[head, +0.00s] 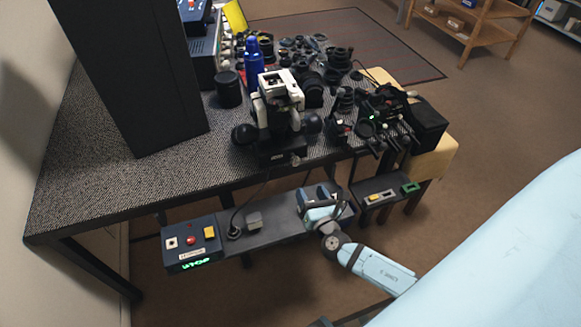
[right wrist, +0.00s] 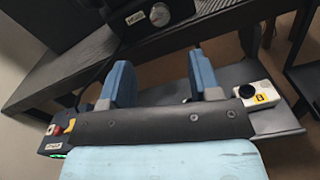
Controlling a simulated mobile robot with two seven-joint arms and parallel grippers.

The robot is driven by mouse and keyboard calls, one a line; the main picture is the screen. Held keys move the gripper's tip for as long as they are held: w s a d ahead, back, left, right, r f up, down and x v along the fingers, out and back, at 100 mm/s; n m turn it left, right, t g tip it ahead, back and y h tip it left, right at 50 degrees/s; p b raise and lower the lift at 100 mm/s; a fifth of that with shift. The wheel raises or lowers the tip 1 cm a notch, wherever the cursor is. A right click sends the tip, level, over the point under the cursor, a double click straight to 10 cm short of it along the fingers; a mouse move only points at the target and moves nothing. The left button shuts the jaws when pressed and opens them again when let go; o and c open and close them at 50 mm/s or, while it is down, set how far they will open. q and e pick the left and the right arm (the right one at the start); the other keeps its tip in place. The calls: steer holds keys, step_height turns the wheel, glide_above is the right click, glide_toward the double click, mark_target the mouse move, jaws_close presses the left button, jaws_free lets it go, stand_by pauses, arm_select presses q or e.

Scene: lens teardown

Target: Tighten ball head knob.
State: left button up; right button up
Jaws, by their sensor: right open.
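A ball-head-like device (head: 278,98) with a white top stands near the table's front edge in the head view. It has a large dark round knob (head: 245,133) on its left and another (head: 312,123) on its right. A black base block (head: 283,151) with a pale label sits below it. In the right wrist view a pale-faced round knob (right wrist: 160,14) is on a black block beyond my fingers. Which knob is the ball head's is not certain. My right gripper (head: 319,193) is open and empty, below the table edge; its blue fingers (right wrist: 161,70) stand apart. My left gripper is out of view.
A low shelf (head: 277,227) with a button panel (head: 190,244) runs below the table front. A black tower (head: 135,70) stands at left. A blue bottle (head: 254,62), a black cylinder (head: 229,89) and several lens parts crowd the table (head: 85,180). Its front left is clear.

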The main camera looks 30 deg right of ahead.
mark_target(297, 164)
steer(key=x, duration=1.2)
steer(key=shift+w+d+p, duration=0.1)
steer(key=shift+w+p, duration=0.1)
steer(key=shift+p, duration=0.1)
steer(key=c, duration=0.9)
